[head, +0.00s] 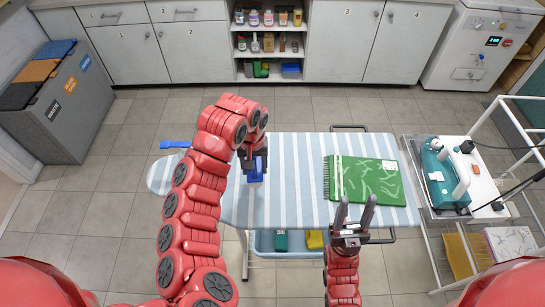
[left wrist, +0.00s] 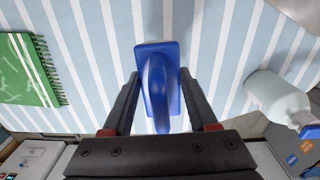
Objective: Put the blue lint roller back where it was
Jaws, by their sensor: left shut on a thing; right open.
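The blue lint roller (head: 257,174) shows below my left gripper (head: 252,158), over the middle of the striped ironing board (head: 300,205). In the left wrist view the blue lint roller (left wrist: 160,80) has a flat rectangular head and a raised handle. The fingers of my left gripper (left wrist: 158,105) are shut on it. I cannot tell whether it touches the board. My right gripper (head: 355,205) is open and empty above the board's front edge, in front of the green book-like item (head: 366,181).
A trolley with a teal iron (head: 442,180) stands right. Bins (head: 60,110) stand left. An open shelf (head: 269,47) is at the back.

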